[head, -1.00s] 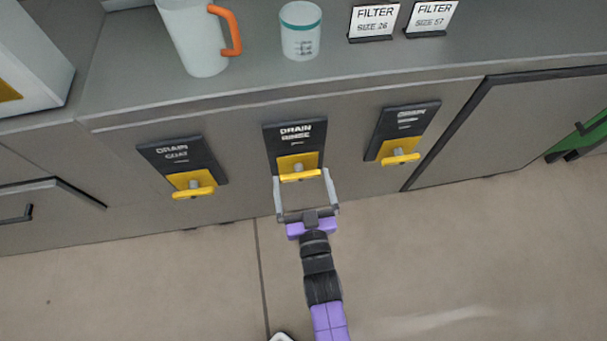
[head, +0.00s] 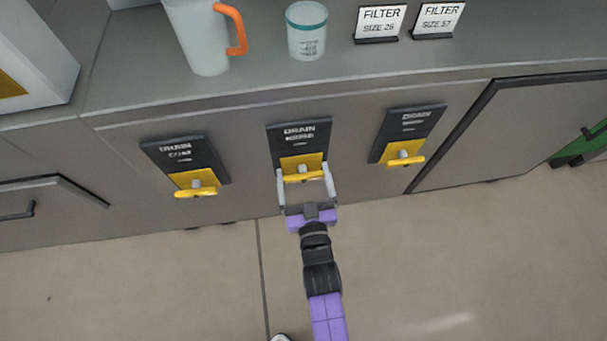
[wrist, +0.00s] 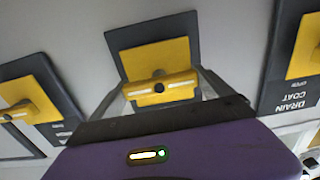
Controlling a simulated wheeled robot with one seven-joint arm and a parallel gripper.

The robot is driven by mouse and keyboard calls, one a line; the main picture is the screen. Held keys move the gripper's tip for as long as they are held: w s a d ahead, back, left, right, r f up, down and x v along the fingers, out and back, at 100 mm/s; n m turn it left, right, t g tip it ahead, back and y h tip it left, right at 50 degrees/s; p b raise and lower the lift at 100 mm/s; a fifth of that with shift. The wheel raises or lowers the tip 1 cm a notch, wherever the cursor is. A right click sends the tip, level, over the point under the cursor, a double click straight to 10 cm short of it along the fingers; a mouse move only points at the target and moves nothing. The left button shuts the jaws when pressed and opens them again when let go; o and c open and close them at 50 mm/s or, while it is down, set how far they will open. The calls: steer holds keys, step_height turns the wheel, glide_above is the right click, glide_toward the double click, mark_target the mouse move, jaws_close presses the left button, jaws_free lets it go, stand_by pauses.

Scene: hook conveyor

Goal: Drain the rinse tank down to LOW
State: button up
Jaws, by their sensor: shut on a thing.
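The drain rinse valve is a dark plate (head: 299,133) with a yellow square and a yellow bar handle (head: 303,177) in the middle of the cabinet front. My gripper (head: 304,176) reaches up to it from below, one finger at each end of the bar. It is shut on the handle, which lies level. In the wrist view the yellow handle (wrist: 160,89) sits between the two grey fingers, with its dark plate (wrist: 135,38) behind. No tank or level mark can be made out.
A drain coat valve (head: 195,183) is at the left and another drain valve (head: 404,154) at the right, each with a yellow handle. A jug (head: 200,40), a cup (head: 306,35) and filter signs (head: 380,22) stand on the counter. The floor in front is clear.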

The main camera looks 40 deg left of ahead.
steer(key=n+b, duration=0.1)
steer(key=n, duration=0.3)
steer(key=shift+f+n, duration=0.1)
steer(key=shift+n, duration=0.2)
steer(key=shift+s+n+b, duration=0.1)
steer(key=shift+n+b, duration=0.9)
steer(key=shift+n, duration=1)
steer(key=o, duration=1.1)
steer(key=p+v, duration=0.2)
steer(key=v, duration=0.5)
steer(key=shift+s+d, duration=0.25)
steer(key=shift+s, duration=0.05)
